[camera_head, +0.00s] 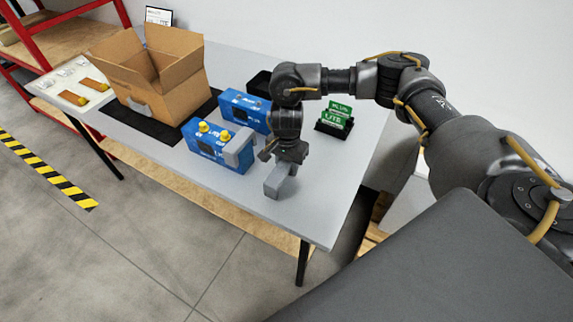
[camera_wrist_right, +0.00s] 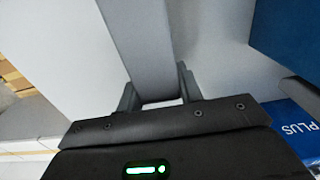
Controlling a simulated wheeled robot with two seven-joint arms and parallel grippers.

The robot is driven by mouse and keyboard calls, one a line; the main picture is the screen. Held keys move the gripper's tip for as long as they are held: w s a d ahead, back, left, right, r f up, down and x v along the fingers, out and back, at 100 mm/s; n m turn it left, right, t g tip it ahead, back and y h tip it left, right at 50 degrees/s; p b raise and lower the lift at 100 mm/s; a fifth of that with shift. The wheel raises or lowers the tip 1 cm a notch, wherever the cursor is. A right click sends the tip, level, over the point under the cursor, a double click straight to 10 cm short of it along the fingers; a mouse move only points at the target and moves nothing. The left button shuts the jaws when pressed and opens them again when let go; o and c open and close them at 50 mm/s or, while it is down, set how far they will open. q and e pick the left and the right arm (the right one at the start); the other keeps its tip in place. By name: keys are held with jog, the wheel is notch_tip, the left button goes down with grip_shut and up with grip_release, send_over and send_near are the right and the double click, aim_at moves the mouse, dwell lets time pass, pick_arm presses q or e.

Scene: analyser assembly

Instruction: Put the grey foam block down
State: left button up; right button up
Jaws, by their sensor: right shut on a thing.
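The grey foam block (camera_head: 274,187) is an angled piece at the front part of the table, below my right gripper (camera_head: 284,160). My right gripper is shut on it, with the fingers on either side of the block (camera_wrist_right: 140,45) in the right wrist view. I cannot tell whether the block touches the table top or hangs just above it. A second, similar grey block (camera_head: 239,149) sits against the right end of the front blue analyser box (camera_head: 205,150). My left gripper is not in view.
The grey table (camera_head: 310,218) has bare room right of the held block; its front edge is close. Behind are another blue box (camera_head: 240,109), a green pack (camera_head: 337,116) in a black holder, and an open cardboard box (camera_head: 160,85). A tray (camera_head: 70,98) lies far left.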

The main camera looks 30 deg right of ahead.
jog(key=shift+r, duration=0.1)
jog(key=shift+f, duration=0.25)
jog(key=o, duration=1)
jog(key=shift+r, duration=0.1)
jog(key=shift+r, duration=0.4)
notch_tip(320, 180, up, 12)
jog(key=shift+f+b, duration=0.25)
jog(key=shift+b, duration=0.05)
jog(key=shift+a, duration=0.2)
